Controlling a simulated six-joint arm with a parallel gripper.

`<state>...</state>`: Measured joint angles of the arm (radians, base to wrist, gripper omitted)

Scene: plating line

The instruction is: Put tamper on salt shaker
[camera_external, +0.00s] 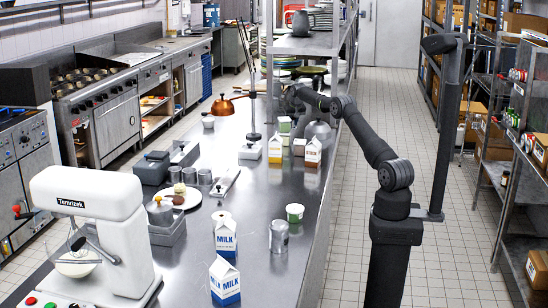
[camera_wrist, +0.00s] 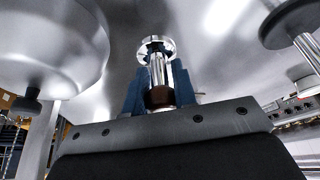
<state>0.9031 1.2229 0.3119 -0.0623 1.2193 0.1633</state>
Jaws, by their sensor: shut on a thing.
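In the wrist view the blue fingers of my gripper (camera_wrist: 158,92) are shut on a shiny metal piece with a round flat head and a brown end, which looks like the tamper (camera_wrist: 157,68). In the external view my gripper (camera_external: 284,100) is above the far part of the steel counter, small and dark. The tamper cannot be made out there. I cannot tell for sure which thing is the salt shaker; a small whitish, shaker-like piece (camera_external: 208,121) stands on the counter to the left of my gripper.
A shelf with plates (camera_external: 308,42) rises behind. A white mixer (camera_external: 95,225) stands at the front left.

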